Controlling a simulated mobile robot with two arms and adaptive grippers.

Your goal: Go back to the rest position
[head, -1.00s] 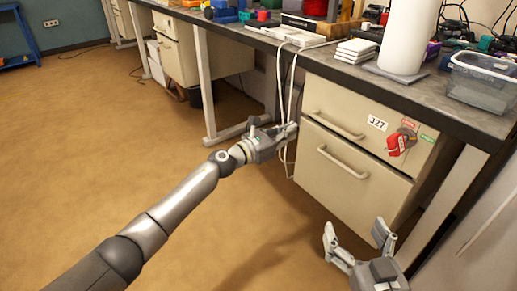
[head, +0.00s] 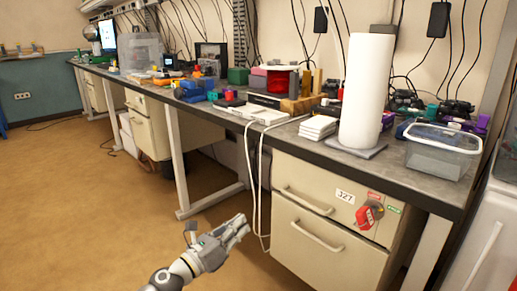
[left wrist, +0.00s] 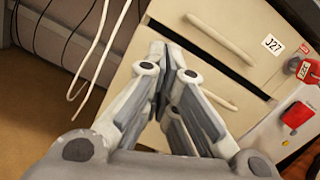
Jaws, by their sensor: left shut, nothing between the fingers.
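My left gripper (head: 240,226) is low at the bottom middle of the head view, in front of the bench and left of the drawer cabinet. Its fingers are shut with nothing between them. In the left wrist view the gripper (left wrist: 162,48) shows its fingers together, with the cabinet behind. The beige drawer cabinet (head: 330,254) has two drawers with bar handles and a label J27. Its upper drawer looks slightly open in the left wrist view (left wrist: 210,60). My right gripper is out of view.
The bench (head: 300,143) runs along the wall with a paper roll (head: 367,92), a clear plastic box (head: 443,150) and many small items. White cables (head: 256,190) hang from its edge near my left gripper. A red lock-like object (head: 369,214) is on the cabinet front. Open floor (head: 70,200) lies left.

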